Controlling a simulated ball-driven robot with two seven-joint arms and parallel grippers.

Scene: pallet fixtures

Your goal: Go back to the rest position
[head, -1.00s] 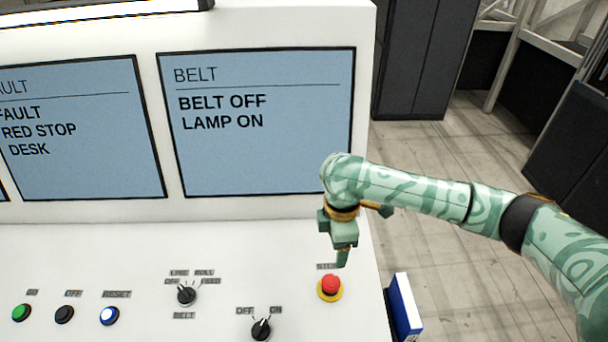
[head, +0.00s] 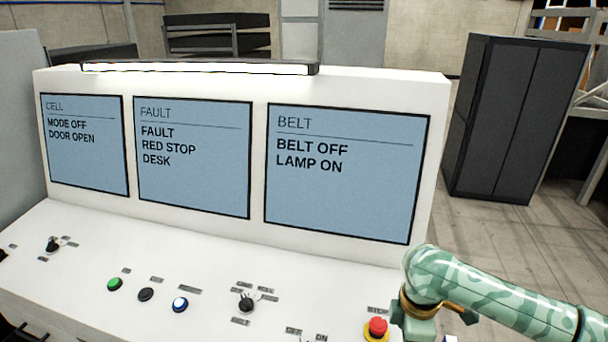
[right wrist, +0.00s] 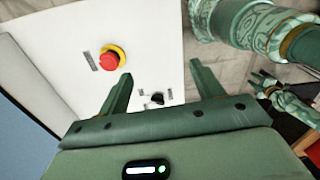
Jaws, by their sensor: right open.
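My right gripper (head: 420,328) is at the lower right of the head view, beside the red stop button (head: 377,328) on its yellow ring. Its fingers are partly cut off by the picture's lower edge. In the right wrist view the two fingers (right wrist: 161,84) stand apart with nothing held between them. The stop button (right wrist: 110,60) shows there to the left of the fingers, apart from them. Another green gripper-like part of mine (right wrist: 265,82) shows small at the right of that view; its jaw state is unclear.
The white desk (head: 210,245) carries a green button (head: 115,284), a black button (head: 146,294), a blue button (head: 180,304) and a belt knob (head: 246,302). The belt screen (head: 345,190) reads BELT OFF, LAMP ON. A dark cabinet (head: 510,120) stands at right on open floor.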

